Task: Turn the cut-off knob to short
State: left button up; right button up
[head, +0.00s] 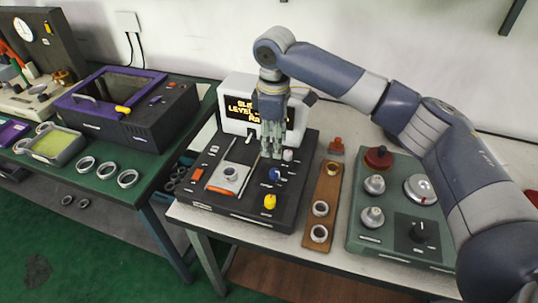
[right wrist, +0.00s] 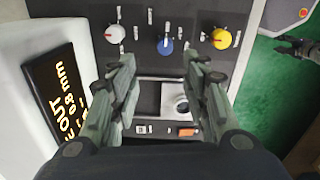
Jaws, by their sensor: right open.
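A dark instrument panel (head: 220,205) on the white table carries three knobs: grey-white (head: 288,155), blue (head: 274,174) and yellow (head: 270,201). Their labels are too small to read, so I cannot tell which is the cut-off knob. In the right wrist view the white knob (right wrist: 115,33), blue knob (right wrist: 165,46) and yellow knob (right wrist: 221,38) stand in a row, each with a pointer mark. My right gripper (head: 272,152) is open and empty above the panel, pointing down. Its fingertips (right wrist: 160,64) are apart, near the blue knob. A gripper, seemingly my left (right wrist: 298,47), shows small over the floor.
A lit display (head: 250,108) stands behind the panel. A square plate with a ring (head: 229,175) lies on the panel's left. To the right are a wooden strip with rings (head: 326,190) and a green box with knobs (head: 372,238). A green bench (head: 115,190) stands left.

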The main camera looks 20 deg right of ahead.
aim_at(275, 171)
jog(key=f, duration=0.1)
jog(key=s+f, duration=0.1)
jog(key=shift+s+f, duration=0.25)
jog(key=shift+f, duration=0.15)
jog(key=f, duration=0.3)
jog(key=shift+w+d+f+p, duration=0.1)
jog(key=shift+w+f+p, duration=0.1)
jog(key=shift+p, duration=0.15)
notch_tip(275, 171, down, 2)
jog(key=shift+w+f, duration=0.15)
jog(key=shift+f, duration=0.75)
jog(key=shift+c, duration=1.2)
pick_arm(q)
jog(key=shift+g, duration=0.4)
jog(key=s, duration=0.5)
jog(key=shift+a+r, duration=0.1)
jog(key=shift+r, duration=0.25)
pick_arm(e)
grip_shut()
